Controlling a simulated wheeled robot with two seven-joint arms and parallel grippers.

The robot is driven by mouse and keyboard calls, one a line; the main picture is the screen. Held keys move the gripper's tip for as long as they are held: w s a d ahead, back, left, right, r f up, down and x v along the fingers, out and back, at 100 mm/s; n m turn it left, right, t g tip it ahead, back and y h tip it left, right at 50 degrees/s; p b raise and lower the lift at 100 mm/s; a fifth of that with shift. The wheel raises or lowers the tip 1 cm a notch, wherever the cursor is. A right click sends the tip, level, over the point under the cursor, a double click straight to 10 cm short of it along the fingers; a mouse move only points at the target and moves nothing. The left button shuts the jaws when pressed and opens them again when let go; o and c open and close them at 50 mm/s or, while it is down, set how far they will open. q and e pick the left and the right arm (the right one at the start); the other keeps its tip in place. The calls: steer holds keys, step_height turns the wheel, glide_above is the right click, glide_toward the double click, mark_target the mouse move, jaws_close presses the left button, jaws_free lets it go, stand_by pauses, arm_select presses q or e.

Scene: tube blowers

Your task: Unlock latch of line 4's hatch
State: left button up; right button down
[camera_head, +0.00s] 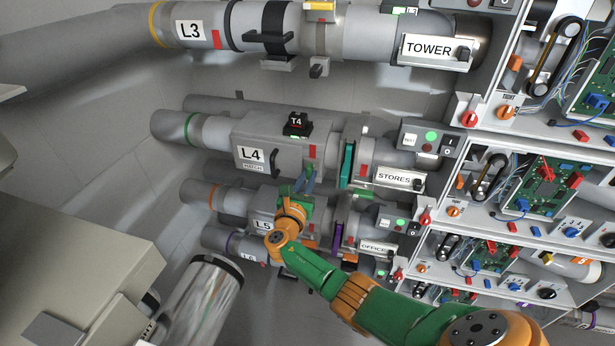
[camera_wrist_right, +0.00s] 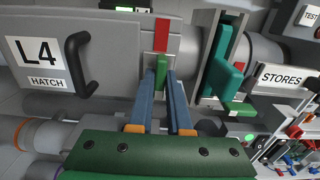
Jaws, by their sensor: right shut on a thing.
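The line 4 hatch (camera_head: 276,137) is a grey box on the pipe, with an L4 label. In the right wrist view it shows its L4 HATCH label (camera_wrist_right: 36,62) and a black handle (camera_wrist_right: 80,62). A green latch (camera_wrist_right: 161,70) hangs below a red mark (camera_wrist_right: 161,35) at the hatch's right end. My right gripper (camera_wrist_right: 162,82) has its two blue-grey fingers shut on the green latch, one on each side. My left gripper is not in view.
A teal lever (camera_wrist_right: 228,68) stands just right of the latch, near the STORES plate (camera_head: 395,178). The L5 line (camera_head: 262,224) runs close below my gripper. The L3 line (camera_head: 190,30) is above. Open shelves with circuit boards (camera_head: 546,186) stand at the right.

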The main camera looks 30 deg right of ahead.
stand_by(0.4)
steer(key=c, duration=0.9)
jaws_free()
steer(key=shift+o, duration=0.2)
steer(key=v, duration=0.7)
steer(key=shift+p, duration=0.45)
steer(key=shift+d+f, duration=0.1)
steer(key=shift+f, duration=0.05)
steer(key=s+a+f+m+g+y, duration=0.1)
steer(key=s+f+m+g+y, duration=0.4)
steer(key=f, duration=0.7)
steer(key=s+a+f+y, duration=0.15)
steer(key=s+f, duration=0.45)
steer(key=f, duration=0.6)
steer(key=s+a+f+m+g+y, duration=0.2)
steer(key=s+f+m, duration=0.2)
steer(key=s, duration=0.6)
steer(key=s+a+f+m+g+y, duration=0.1)
steer(key=s+a+f+m+y, duration=0.1)
steer(key=s+f+m, duration=0.3)
steer(key=s+a+f+m+g+y, duration=0.2)
steer(key=s+f+m, duration=0.3)
steer(key=s+m, duration=0.4)
steer(key=s+y, duration=0.1)
steer(key=s, duration=0.4)
steer(key=shift+s+a+f+m+g, duration=0.15)
steer(key=shift+s+f+m+g, duration=0.15)
steer(key=shift+s+m, duration=0.1)
